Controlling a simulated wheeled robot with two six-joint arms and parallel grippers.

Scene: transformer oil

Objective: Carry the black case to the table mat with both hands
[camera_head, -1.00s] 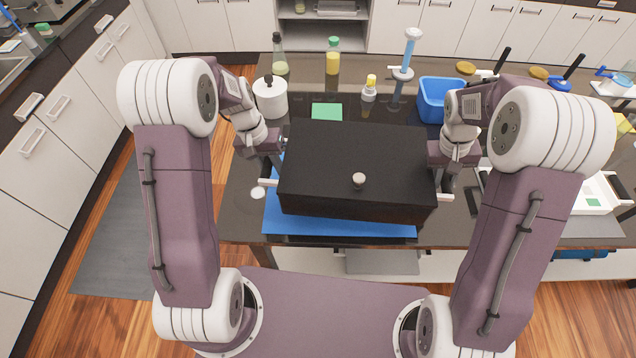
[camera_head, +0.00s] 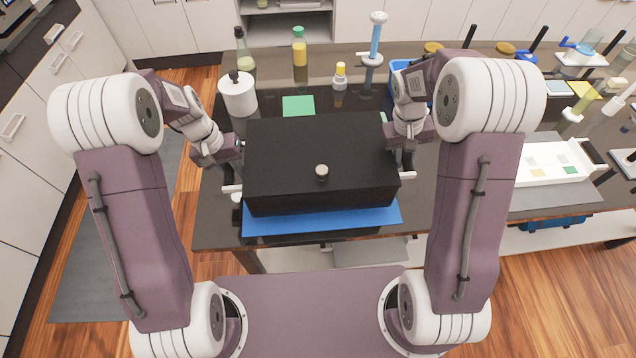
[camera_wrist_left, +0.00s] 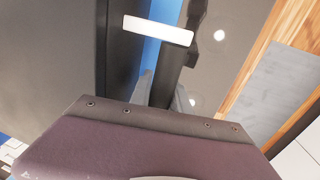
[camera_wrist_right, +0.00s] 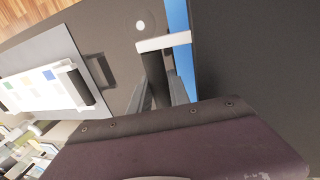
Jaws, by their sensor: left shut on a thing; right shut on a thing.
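The black case (camera_head: 300,142), a wide box with a round knob on its lid, is level over the blue table mat (camera_head: 322,220). The mat's front strip shows below the case; whether the case touches it I cannot tell. My left gripper (camera_head: 233,178) is shut at the case's left side, and my right gripper (camera_head: 402,166) at its right side. Each holds the case by its side, near a white bar that shows in the left wrist view (camera_wrist_left: 158,30) and in the right wrist view (camera_wrist_right: 163,42). The exact grip points are partly hidden.
A blue bin (camera_head: 400,72) is partly behind my right arm. A white tray (camera_head: 555,163) lies at the right.

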